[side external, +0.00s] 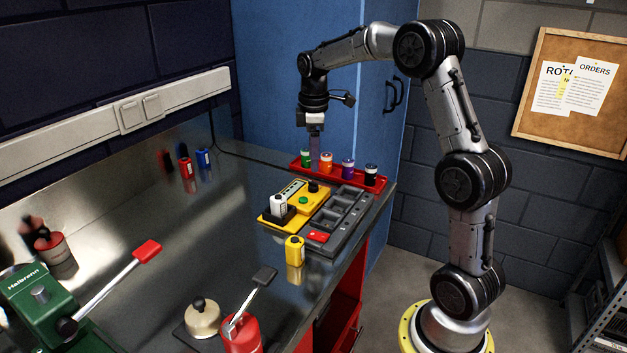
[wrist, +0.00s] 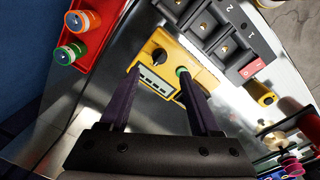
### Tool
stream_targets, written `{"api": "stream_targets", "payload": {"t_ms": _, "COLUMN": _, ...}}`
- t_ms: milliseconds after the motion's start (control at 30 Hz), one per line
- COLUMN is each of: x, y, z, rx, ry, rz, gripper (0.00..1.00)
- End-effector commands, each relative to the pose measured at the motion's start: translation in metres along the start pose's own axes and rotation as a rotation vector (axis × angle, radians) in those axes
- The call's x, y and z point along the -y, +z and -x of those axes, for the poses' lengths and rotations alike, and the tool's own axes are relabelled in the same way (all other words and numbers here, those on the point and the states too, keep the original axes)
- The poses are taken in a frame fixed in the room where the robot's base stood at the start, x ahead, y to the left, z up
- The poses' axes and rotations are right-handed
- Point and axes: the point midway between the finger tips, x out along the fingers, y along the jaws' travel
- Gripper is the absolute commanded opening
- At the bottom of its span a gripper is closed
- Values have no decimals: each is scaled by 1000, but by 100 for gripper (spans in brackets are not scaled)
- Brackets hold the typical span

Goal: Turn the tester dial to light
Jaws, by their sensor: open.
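The yellow tester (side external: 317,203) lies on the metal bench, beside the grey charger. Its black dial (wrist: 160,55) shows in the wrist view between my fingers, with a display and a green button (wrist: 182,71) near it. In the side view the dial (side external: 313,187) is at the tester's far right part. I cannot read the dial's setting. A white battery (side external: 278,203) stands in the tester's black holder. My gripper (side external: 315,152) is open and empty, pointing down, above the bench near the red tray. In the wrist view its fingers (wrist: 160,76) overlap the tester's picture; I see no contact.
The red tray (side external: 377,186) behind holds several batteries in different colours. The grey charger (side external: 325,246) has a red switch (side external: 318,236). A yellow battery (side external: 294,247) stands in front. A green press (side external: 40,305) with a red-tipped lever is at left. The bench's middle is clear.

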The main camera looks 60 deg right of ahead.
Motion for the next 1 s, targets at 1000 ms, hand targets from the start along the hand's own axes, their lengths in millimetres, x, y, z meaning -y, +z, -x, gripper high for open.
{"api": "stream_targets", "payload": {"t_ms": 1000, "x": 0, "y": 0, "z": -76, "rx": -1, "ry": 1, "rz": 0, "gripper": 35}}
